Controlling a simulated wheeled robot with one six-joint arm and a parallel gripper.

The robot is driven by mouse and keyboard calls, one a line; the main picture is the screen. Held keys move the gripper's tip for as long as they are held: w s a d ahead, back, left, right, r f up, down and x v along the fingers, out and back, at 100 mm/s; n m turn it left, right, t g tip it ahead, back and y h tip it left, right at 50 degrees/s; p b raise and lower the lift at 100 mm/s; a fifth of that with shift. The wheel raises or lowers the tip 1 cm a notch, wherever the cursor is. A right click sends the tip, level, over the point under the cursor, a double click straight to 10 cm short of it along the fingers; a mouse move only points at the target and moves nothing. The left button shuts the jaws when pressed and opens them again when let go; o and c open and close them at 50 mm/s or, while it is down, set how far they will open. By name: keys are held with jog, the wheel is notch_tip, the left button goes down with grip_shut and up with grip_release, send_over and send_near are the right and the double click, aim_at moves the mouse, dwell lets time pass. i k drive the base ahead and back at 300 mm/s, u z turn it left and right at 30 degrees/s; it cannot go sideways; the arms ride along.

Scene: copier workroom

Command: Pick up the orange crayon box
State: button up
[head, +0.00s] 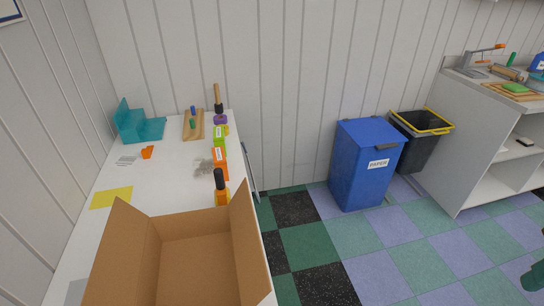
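An orange box with a pale label (220,160), which looks like the crayon box, stands near the right edge of the white table. A similar green box (218,135) stands just behind it. An orange bottle with a black top (221,190) stands in front of it, close to the open cardboard box. My gripper is not in view.
The open cardboard box (250,237) fills the front of the table (160,183). A teal stepped holder (138,122), a small orange item (147,152) and a wooden board (187,126) stand farther back. A blue paper bin (362,170) and a dark bin (420,143) stand right, across open tiled floor.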

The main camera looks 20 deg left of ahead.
aim_at(219, 160)
jog(key=z, duration=0.2)
jog(key=i, duration=3.4)
jog(key=u, duration=3.1)
